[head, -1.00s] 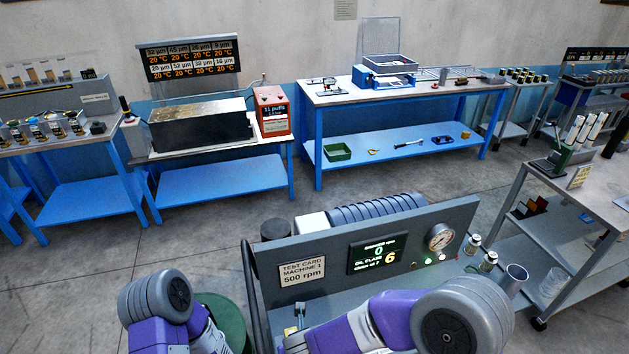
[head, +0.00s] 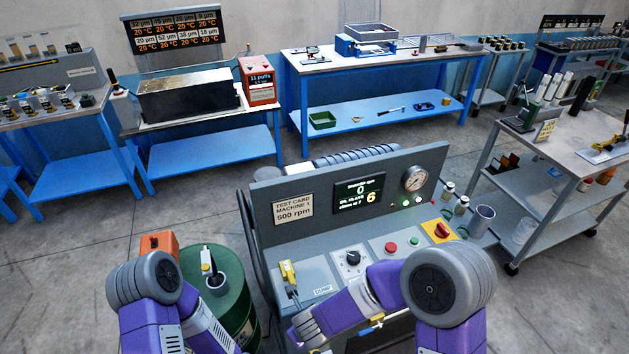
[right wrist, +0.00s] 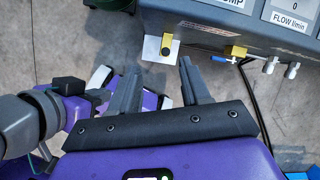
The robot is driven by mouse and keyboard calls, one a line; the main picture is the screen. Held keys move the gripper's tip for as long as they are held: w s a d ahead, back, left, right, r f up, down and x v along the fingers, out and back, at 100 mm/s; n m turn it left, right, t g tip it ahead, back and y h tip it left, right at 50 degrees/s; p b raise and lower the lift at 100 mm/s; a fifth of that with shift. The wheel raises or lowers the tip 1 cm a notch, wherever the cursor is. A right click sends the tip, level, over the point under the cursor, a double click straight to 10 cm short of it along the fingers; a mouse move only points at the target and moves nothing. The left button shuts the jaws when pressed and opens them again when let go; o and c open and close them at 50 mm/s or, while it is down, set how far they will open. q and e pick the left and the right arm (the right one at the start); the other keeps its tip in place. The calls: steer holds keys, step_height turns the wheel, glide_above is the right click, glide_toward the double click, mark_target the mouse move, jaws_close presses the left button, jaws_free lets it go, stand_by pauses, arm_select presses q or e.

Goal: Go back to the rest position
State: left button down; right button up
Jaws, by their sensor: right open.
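My right gripper (right wrist: 160,68) is open in the right wrist view, with nothing between its two dark fingers. A white plate with a dark knob (right wrist: 151,50) shows just beyond the fingertips, by the front edge of the test card machine. In the head view my right arm (head: 345,310) is bent in front of the machine's panel (head: 318,272), and its fingers cannot be made out. My left arm (head: 150,290) is bent at the lower left, beside the green drum. Its gripper is not visible.
The test card machine's console (head: 290,240) stands close in front. A green drum (head: 243,290) and an orange box (head: 159,243) are at its left. A grey cart (head: 530,185) stands at right. Blue benches (head: 200,155) line the wall, with open floor before them.

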steer(key=s+d+f+n+g+b, duration=0.1)
steer(key=s+d+f+n+b, duration=0.2)
steer(key=d+f+n, duration=0.7)
steer(key=s+d+f+n+g+y+b, duration=0.1)
steer(key=s+d+f+n+g+y, duration=0.1)
steer(key=s+f+n, duration=0.7)
steer(key=n, duration=0.6)
steer(key=shift+g+y+b, duration=0.3)
steer(key=shift+g+y, duration=0.1)
steer(key=shift+w, duration=0.1)
